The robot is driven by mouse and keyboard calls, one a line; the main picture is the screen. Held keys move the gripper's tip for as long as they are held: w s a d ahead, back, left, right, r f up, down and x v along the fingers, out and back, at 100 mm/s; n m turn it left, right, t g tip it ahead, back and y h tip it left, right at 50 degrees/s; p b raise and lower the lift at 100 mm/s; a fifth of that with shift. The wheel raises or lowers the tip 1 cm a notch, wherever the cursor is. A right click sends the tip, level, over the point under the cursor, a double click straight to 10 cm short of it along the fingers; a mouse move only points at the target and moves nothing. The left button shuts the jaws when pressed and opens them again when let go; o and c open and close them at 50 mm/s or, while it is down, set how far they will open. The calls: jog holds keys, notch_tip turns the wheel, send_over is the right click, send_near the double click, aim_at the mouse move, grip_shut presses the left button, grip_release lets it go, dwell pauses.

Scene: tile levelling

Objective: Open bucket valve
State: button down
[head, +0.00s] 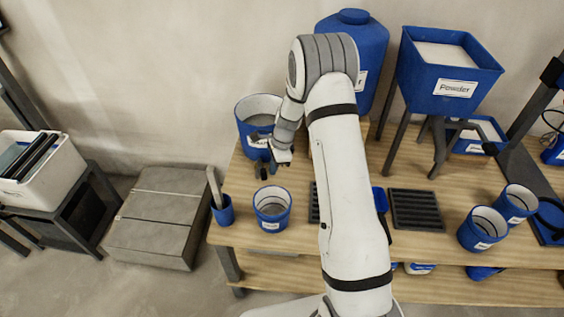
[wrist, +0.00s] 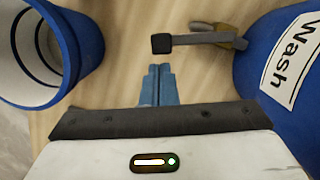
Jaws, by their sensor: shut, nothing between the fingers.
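The blue Wash bucket (head: 243,127) stands at the back left of the wooden bench; its side and white label also show at the right of the wrist view (wrist: 262,100). A small brass valve (wrist: 238,41) sticks out from the bucket. Its grey lever (wrist: 195,38) runs left to a black tip (wrist: 161,43). My gripper (head: 267,169) is in front of the bucket, over the bench. In the wrist view my gripper (wrist: 157,68) is shut and empty, with its fingers just short of the black lever tip, apart from it. In the head view the valve is too small to tell apart.
A smaller blue bucket (head: 272,222) stands in front of my gripper. A blue cup with a tool in it (head: 223,214) is at the bench's left edge. A blue bucket with a white inside (wrist: 88,45) fills the wrist view's upper left. My arm hides part of the bench.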

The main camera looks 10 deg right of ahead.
jog(key=shift+a, duration=0.25)
jog(key=shift+s+a+m+p, duration=0.2)
jog(key=shift+a+m, duration=0.15)
jog(key=shift+a, duration=0.2)
jog(key=shift+s+a+m+p, duration=0.15)
jog(key=shift+a+m, duration=0.2)
jog(key=shift+a, duration=0.2)
jog(key=shift+d, duration=0.1)
